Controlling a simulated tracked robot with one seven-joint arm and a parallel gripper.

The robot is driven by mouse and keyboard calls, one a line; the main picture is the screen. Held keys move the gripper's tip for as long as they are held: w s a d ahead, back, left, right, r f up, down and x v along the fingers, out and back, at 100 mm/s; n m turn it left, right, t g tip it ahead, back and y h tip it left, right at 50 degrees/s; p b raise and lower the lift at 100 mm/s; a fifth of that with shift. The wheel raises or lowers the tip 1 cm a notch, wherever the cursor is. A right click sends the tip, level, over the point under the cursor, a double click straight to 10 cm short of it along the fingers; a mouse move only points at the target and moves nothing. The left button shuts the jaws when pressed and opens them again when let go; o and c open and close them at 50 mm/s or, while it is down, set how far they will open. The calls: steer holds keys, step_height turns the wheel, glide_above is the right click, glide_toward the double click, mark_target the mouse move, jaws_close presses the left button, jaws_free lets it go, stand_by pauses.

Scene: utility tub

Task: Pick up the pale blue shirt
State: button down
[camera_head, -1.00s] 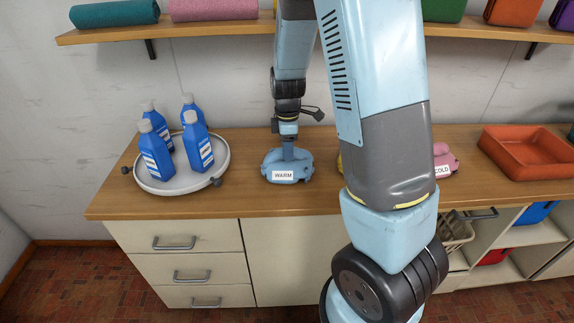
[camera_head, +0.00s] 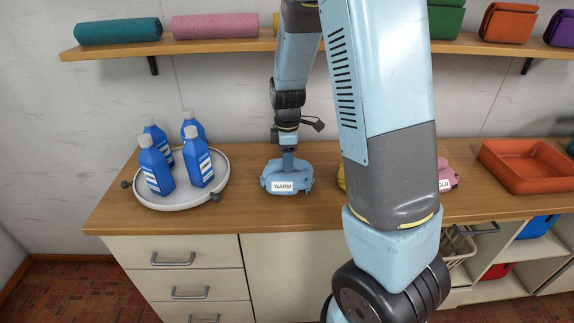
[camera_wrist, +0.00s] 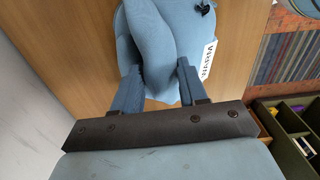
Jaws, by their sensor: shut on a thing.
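The pale blue shirt (camera_head: 271,176) is a folded bundle with a white WARM label, on the left-middle part of the wooden worktop. It also fills the top middle of the wrist view (camera_wrist: 150,28), with the label at its right side. My gripper (camera_head: 288,160) points down onto the shirt from above. In the wrist view its two blue fingers (camera_wrist: 160,82) stand on either side of a fold of the shirt, shut on it. The shirt looks to be at worktop level; I cannot tell if it is clear of the surface.
A round grey tray (camera_head: 178,202) with several blue bottles stands left of the shirt. A pink bundle (camera_head: 447,172) with a COLD label and a yellow thing (camera_head: 341,178) are partly hidden behind my arm. An orange tray (camera_head: 525,170) lies at the right. A shelf (camera_head: 230,46) runs above.

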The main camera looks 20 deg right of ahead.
steer(key=s+r, duration=1.1)
steer(key=s, duration=0.3)
steer(key=shift+d+r, duration=0.2)
steer(key=shift+r, duration=0.05)
steer(key=shift+s, duration=0.1)
